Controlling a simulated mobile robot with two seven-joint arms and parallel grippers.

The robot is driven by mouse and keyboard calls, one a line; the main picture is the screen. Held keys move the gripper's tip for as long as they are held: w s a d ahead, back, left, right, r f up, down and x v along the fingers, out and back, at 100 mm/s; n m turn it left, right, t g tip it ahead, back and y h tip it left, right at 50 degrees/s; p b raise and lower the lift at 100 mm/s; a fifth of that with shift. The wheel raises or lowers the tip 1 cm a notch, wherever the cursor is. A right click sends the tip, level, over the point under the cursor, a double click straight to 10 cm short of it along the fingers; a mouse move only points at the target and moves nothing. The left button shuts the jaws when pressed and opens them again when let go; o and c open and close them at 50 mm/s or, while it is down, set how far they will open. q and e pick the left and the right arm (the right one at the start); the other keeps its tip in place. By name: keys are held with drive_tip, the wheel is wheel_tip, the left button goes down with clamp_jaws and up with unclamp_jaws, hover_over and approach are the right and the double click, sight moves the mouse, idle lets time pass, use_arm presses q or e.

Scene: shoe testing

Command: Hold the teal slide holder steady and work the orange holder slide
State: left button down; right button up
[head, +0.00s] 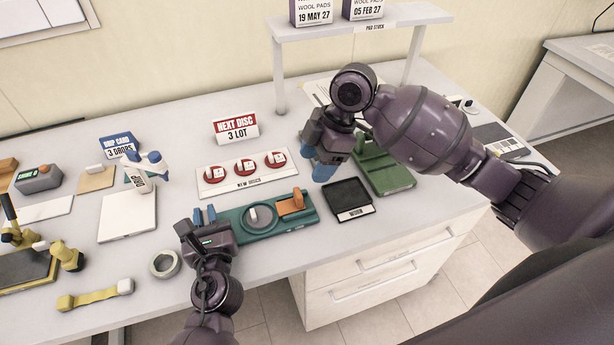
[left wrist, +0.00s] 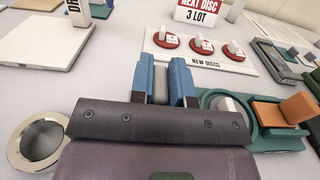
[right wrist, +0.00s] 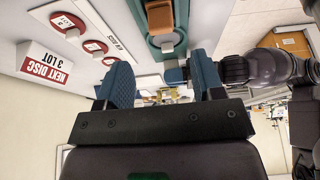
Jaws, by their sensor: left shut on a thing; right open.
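The teal slide holder (head: 238,224) lies flat near the table's front edge, with a round grey piece (head: 260,217) in its ring. The orange holder slide (head: 291,203) sits at its right end. The holder (left wrist: 288,143) and orange slide (left wrist: 283,110) also show in the left wrist view. My left gripper (head: 204,215) is shut at the holder's left end, with a grey part (left wrist: 160,86) between its blue fingers (left wrist: 164,78). My right gripper (head: 318,160) is open and empty, fingers down, behind and right of the orange slide (right wrist: 160,16), apart from it.
A white strip with red new discs (head: 246,168) lies behind the holder. A black tray (head: 349,196) is to its right, and a green device (head: 386,172) stands beyond that. A pad shelf (head: 345,30) stands at the back.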

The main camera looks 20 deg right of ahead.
drive_tip(key=shift+v, duration=1.4)
use_arm(q)
drive_tip(key=c, duration=1)
unclamp_jaws()
